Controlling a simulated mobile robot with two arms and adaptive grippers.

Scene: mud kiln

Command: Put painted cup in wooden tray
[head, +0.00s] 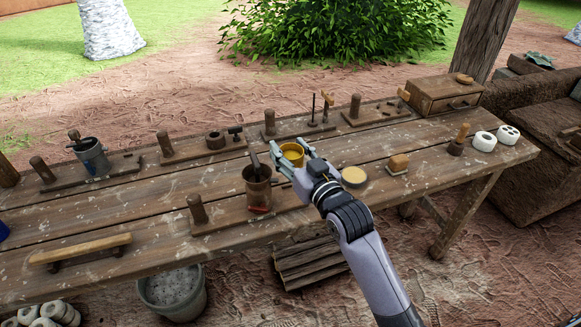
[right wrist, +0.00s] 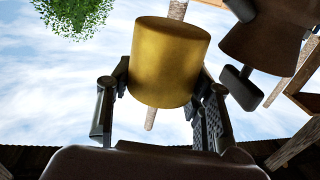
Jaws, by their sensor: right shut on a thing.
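My right gripper (head: 291,158) is shut on a yellow painted cup (head: 293,151) above the middle of the table. In the right wrist view the yellow cup (right wrist: 168,62) sits between the two fingers of the gripper (right wrist: 164,92), its side toward the camera. Low wooden trays with upright pegs stand on the table; I cannot tell which one the task means. Another wooden tray (head: 290,134) is behind the cup. My left gripper is out of view.
A grey bucket (head: 91,157) stands at the left, and a wooden box with a drawer (head: 443,97) at the back right. A round pale disc (head: 354,177), a brush (head: 398,163) and white rings (head: 484,141) lie to the right. The front right tabletop is fairly clear.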

